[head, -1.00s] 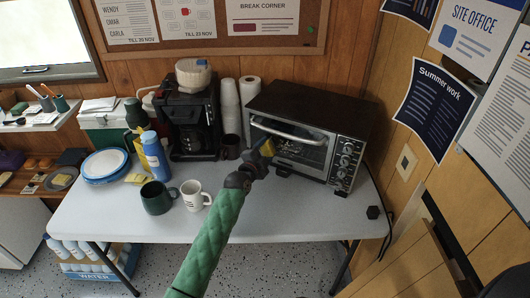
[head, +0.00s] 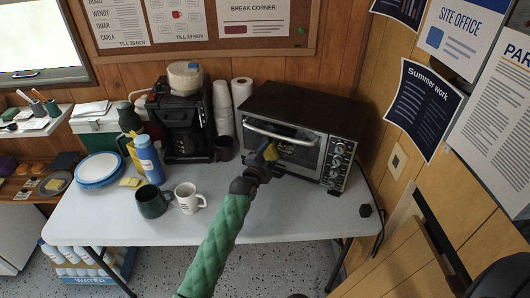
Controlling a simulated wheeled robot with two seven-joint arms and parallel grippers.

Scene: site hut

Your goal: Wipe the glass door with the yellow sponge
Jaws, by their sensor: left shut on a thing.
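The toaster oven (head: 262,98) stands on the right of the table, its glass door (head: 301,154) closed under a silver handle (head: 283,132). My left gripper (head: 268,157), at the end of the green-sleeved arm, is shut on the yellow sponge (head: 271,152). The sponge is in front of the left-middle part of the glass, below the handle. The gripper hides part of the sponge and the lower left of the door. I cannot tell whether the sponge touches the glass. My right gripper is not in view.
A white mug (head: 186,200) and a dark green mug (head: 151,203) stand left of my arm. A coffee maker (head: 184,125), stacked cups (head: 223,109) and a dark mug (head: 224,149) stand left of the oven. The table's front right (head: 300,215) is mostly clear.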

